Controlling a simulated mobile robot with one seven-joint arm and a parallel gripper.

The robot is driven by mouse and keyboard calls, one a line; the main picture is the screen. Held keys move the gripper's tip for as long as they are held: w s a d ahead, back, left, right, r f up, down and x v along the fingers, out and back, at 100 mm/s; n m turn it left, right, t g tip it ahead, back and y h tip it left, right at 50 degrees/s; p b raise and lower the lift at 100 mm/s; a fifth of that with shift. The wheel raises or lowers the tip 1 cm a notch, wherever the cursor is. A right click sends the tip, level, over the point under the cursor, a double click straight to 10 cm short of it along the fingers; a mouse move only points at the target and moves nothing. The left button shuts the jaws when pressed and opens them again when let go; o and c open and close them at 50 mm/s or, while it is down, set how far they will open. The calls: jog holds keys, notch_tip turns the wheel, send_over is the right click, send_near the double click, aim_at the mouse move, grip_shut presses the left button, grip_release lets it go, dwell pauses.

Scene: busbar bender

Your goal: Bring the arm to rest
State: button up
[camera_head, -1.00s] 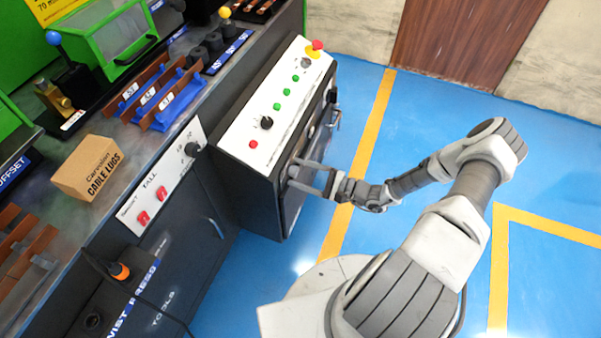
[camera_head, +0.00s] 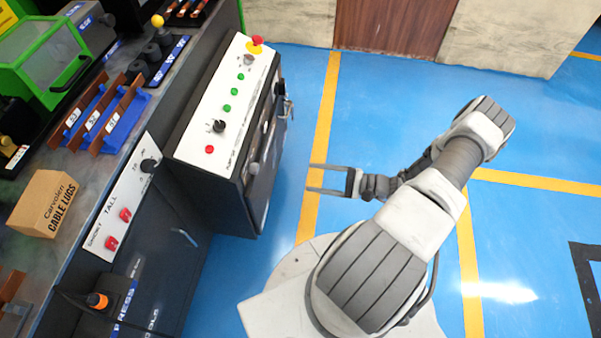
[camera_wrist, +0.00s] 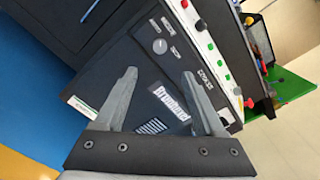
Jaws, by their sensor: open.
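My gripper (camera_head: 310,179) is open and empty in the head view. It points left, over the blue floor and yellow line, apart from the control cabinet (camera_head: 205,180). My arm is bent, with its elbow out to the right. In the wrist view, the two fingers of my gripper (camera_wrist: 158,90) stand apart with nothing between them. The dark cabinet with its "Brenhard" label (camera_wrist: 168,107) shows beyond them.
The cabinet carries a white panel (camera_head: 228,97) with buttons and a red emergency stop (camera_head: 257,41). The bench at left holds a cable lugs box (camera_head: 43,203) and a blue rack (camera_head: 118,115). The blue floor (camera_head: 400,90) is clear around my arm.

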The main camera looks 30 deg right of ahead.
jog(key=shift+s+d, duration=0.25)
jog(key=shift+d, duration=0.15)
jog(key=w+a+r+n+g+h, duration=0.1)
jog(key=a+r+n+g+h, duration=0.2)
jog(key=r, duration=0.7)
jog(key=w+a+r+n+g+h, duration=0.1)
jog(key=r+n+g+h, duration=0.3)
jog(key=r, duration=0.7)
jog(key=w+a+r+n+g+h, duration=0.15)
jog(key=r+n+h, duration=0.3)
jog(key=r, duration=0.55)
jog(key=s+a+r+n+t+h, duration=0.1)
jog(key=s+a+r, duration=0.15)
jog(key=r, duration=0.35)
jog(key=s+a+r+n+t+h, duration=0.1)
jog(key=s+a+r+n+t, duration=0.1)
jog(key=a+r, duration=0.25)
jog(key=s+a+r+n, duration=0.2)
jog(key=s, duration=0.7)
notch_tip(320, 180, up, 19)
jog(key=h+p, duration=0.1)
jog(key=p, duration=1.8)
jog(key=shift+d, duration=0.35)
